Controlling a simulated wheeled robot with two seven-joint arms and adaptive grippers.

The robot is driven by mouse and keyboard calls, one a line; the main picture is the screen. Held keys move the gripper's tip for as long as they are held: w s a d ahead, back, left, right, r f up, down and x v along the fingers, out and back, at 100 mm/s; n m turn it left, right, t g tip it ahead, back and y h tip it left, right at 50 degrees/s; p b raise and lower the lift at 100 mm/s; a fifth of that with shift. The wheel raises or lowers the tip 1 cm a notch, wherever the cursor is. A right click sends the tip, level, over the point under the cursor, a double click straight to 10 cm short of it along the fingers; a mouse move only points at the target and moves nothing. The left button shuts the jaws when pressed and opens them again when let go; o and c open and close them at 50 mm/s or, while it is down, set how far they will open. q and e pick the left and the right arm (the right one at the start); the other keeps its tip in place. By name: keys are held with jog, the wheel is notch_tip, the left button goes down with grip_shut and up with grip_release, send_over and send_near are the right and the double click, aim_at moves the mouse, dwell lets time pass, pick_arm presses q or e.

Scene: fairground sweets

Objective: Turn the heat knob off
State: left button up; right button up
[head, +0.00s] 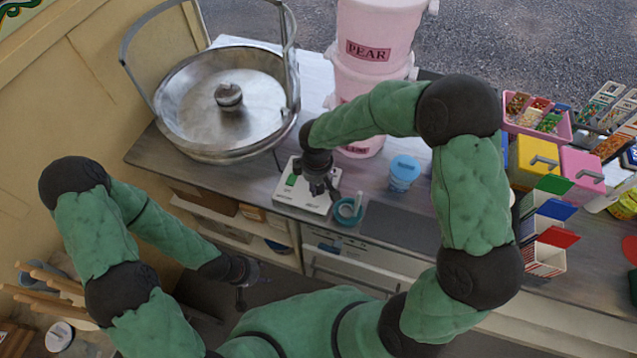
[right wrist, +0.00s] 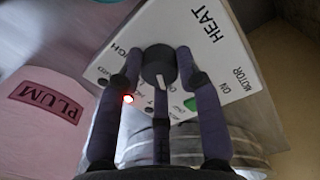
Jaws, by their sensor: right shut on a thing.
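The heat knob (right wrist: 158,62) is dark and round, with a white pointer mark towards the bottom of the right wrist view. It sits on a white control panel (right wrist: 215,62) marked HEAT and MOTOR. A small red light (right wrist: 128,98) glows left below the knob. My right gripper (right wrist: 158,51) is shut on the knob, a finger on each side. The setting at the pointer is partly hidden by my fingers. In the head view my right gripper (head: 319,190) is over the white control box (head: 292,191). My left gripper (head: 241,292) hangs low before the counter, apart from it; its jaws are unclear.
A green motor switch (right wrist: 191,103) is close by my right finger. The metal floss basin (head: 185,130) stands left behind the box, pink tubs (head: 375,75) behind it. Cartons crowd the far right.

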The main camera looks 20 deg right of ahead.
aim_at(317, 187)
jog(key=o, duration=1.2)
jog(key=shift+c, duration=0.2)
notch_tip(317, 187, up, 12)
jog(key=shift+s+a, duration=0.2)
jog(key=shift+a, duration=0.05)
